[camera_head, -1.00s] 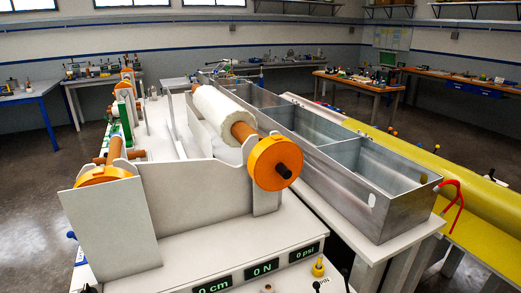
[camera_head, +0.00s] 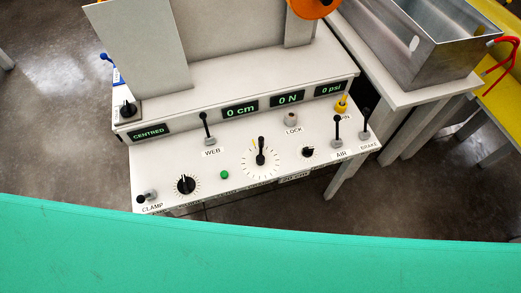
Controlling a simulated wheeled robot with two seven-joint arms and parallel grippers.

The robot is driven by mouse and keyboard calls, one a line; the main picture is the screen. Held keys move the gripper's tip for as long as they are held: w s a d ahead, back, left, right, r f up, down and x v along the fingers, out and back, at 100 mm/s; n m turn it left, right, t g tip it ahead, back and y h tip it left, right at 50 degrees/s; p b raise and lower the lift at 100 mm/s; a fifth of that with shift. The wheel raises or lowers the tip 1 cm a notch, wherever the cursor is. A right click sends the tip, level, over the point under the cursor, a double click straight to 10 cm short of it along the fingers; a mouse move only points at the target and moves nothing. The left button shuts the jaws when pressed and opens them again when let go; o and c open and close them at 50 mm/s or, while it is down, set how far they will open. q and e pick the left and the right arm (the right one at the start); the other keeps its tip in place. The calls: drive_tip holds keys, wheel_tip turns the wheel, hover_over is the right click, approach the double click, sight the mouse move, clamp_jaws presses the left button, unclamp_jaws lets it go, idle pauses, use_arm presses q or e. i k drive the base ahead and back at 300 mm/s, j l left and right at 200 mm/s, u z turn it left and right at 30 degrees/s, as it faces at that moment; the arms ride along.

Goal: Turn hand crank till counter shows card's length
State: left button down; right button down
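The counter (camera_head: 240,111) on the machine's front face reads 0 cm. An orange disc (camera_head: 312,6) is cut off at the top edge; I cannot tell whether it is the hand crank. A dial with a black handle (camera_head: 261,152) and a ring of tick marks sits mid-panel; its handle points up. A small tag (camera_head: 293,177) on the panel's front edge carries small print that I cannot read surely, perhaps a length in cm. Neither of my grippers is in view.
The panel also holds levers labelled WEB (camera_head: 207,130), AIR (camera_head: 338,132) and BRAKE (camera_head: 365,125), a LOCK knob (camera_head: 291,118), a black knob (camera_head: 186,184) and a green button (camera_head: 224,174). Other displays read CENTRED, 0 N and 0 psi. A metal tank (camera_head: 425,50) stands at right.

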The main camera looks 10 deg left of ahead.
sight(259, 158)
drive_tip(key=k+l+u, duration=0.15)
drive_tip(key=k+l, duration=0.3)
drive_tip(key=k+l+u, duration=0.1)
drive_tip(key=k+l, duration=0.25)
drive_tip(key=k, duration=0.25)
